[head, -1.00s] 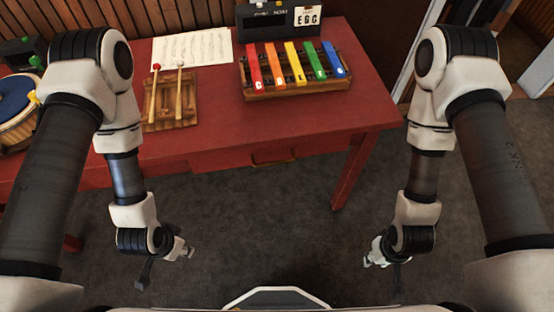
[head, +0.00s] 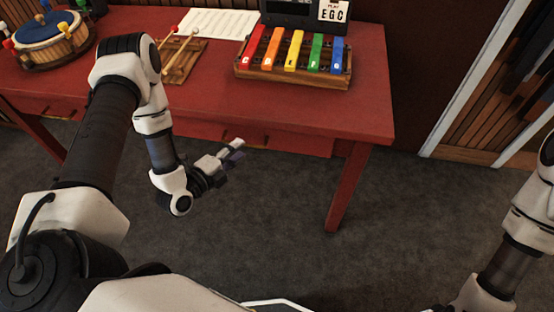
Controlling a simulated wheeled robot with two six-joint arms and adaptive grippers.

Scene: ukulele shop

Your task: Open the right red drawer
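The red table (head: 330,110) has a right red drawer (head: 300,143) set in its front edge, and its front looks flush with the table. The drawer's wooden handle is mostly hidden behind my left gripper (head: 238,157). That gripper is in front of the drawer, with its fingers apart and nothing between them, pointing toward the drawer front. I cannot tell whether it touches the handle. My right arm shows at the lower right edge, and its gripper is out of view.
On the table are a colourful xylophone (head: 293,60), mallets on a wooden rack (head: 185,60), a music sheet (head: 215,24) and a drum (head: 50,40). A table leg (head: 347,190) stands right of the drawer. The grey carpet (head: 400,220) in front is clear.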

